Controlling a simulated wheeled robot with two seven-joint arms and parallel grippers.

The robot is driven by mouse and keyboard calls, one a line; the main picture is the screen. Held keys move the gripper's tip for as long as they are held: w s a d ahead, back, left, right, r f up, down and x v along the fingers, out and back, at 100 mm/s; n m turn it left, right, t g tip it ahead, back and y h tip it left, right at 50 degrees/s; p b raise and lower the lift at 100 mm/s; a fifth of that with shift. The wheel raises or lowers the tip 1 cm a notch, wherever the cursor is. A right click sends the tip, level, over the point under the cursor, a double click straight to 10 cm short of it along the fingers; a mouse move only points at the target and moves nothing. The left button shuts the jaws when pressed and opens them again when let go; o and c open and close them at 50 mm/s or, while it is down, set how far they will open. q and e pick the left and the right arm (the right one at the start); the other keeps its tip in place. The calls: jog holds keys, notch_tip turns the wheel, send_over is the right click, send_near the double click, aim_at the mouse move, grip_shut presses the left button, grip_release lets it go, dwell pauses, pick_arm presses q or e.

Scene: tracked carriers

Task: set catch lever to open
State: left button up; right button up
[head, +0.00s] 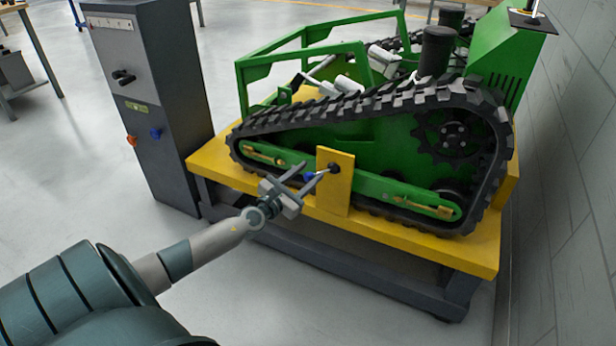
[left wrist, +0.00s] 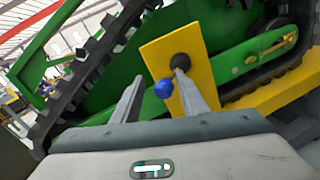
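The catch lever (head: 321,172) sits on an upright yellow plate (head: 336,192) in front of the green tracked carrier. It has a dark round pivot and a blue knob (head: 309,177) at its end, pointing left and slightly down from the pivot. My left gripper (head: 311,173) is at the lever, its two fingers apart. In the left wrist view the blue knob (left wrist: 164,88) shows between the open fingers, closer to the right finger, which partly hides the lever's shaft. The dark pivot (left wrist: 181,62) shows beyond that finger. I cannot tell whether a finger touches the lever. My right gripper is not in view.
The green carrier's black track (head: 350,103) rises behind the plate, on a yellow platform (head: 460,250) with a dark base. A grey control cabinet (head: 165,120) stands left of it. A grey wall (head: 570,180) is at the right. Open floor lies at left.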

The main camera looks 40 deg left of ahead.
pick_arm(q)
jog(key=shift+d+f, duration=0.1)
jog(key=shift+d, duration=0.1)
jog(key=shift+s, duration=0.15)
jog(key=shift+s+d, duration=0.1)
jog(key=shift+s, duration=0.45)
jog(key=s, duration=0.5)
jog(key=shift+s+d+f, duration=0.1)
jog(key=shift+s, duration=0.15)
jog(key=s+b, duration=0.2)
jog(key=s, duration=0.8)
jog(key=shift+s, duration=0.25)
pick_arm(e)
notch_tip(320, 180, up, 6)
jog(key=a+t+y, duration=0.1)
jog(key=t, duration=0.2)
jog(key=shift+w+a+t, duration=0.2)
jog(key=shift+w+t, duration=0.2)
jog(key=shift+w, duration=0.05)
pick_arm(q)
jog(key=shift+d, duration=0.1)
